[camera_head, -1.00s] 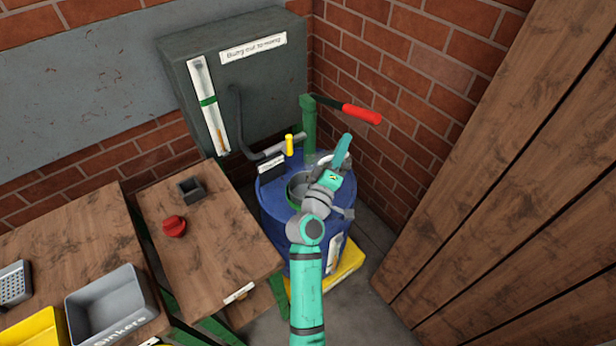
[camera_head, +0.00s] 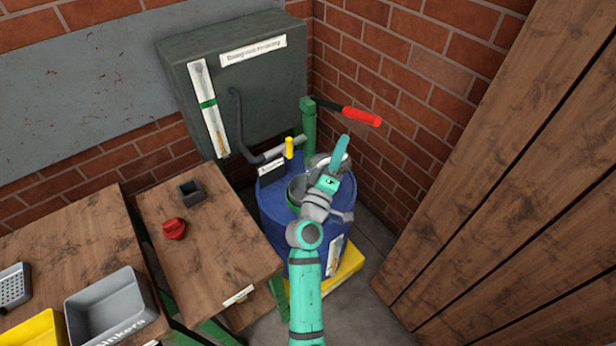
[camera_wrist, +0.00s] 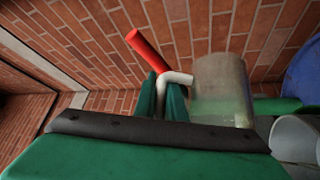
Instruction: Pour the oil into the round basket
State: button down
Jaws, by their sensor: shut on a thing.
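My gripper (camera_head: 338,158) is above the blue drum (camera_head: 282,222) in the head view. In the wrist view its green fingers (camera_wrist: 162,98) are shut on the pale bent handle (camera_wrist: 178,78) of a cloudy grey jug (camera_wrist: 222,90). In the head view the jug is mostly hidden behind my gripper. A round basket (camera_head: 296,188) with a dark inside sits in the drum's top, left of my gripper and partly covered by it. I cannot make out the oil or how far the jug tilts.
A pump with a red handle (camera_head: 362,116) stands behind the drum. A grey wall box (camera_head: 270,75) with a pipe and a yellow-handled tap (camera_head: 289,147) is close by. A wooden table (camera_head: 225,240) at left holds a red knob (camera_head: 174,228) and a small dark box (camera_head: 190,189).

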aim_at(316, 170)
jog(key=shift+s+a+r+n+t+b, duration=0.2)
jog(key=shift+a+r+n+t, duration=0.05)
jog(key=shift+a+n+t, duration=0.2)
jog(key=shift+s+a+r+n+t+b, duration=0.15)
jog(key=shift+s+a+r+n+t, duration=0.1)
jog(key=shift+a+n+t, duration=0.15)
dwell(0.6)
jog(key=shift+a+r, duration=0.1)
jog(key=shift+a, duration=0.15)
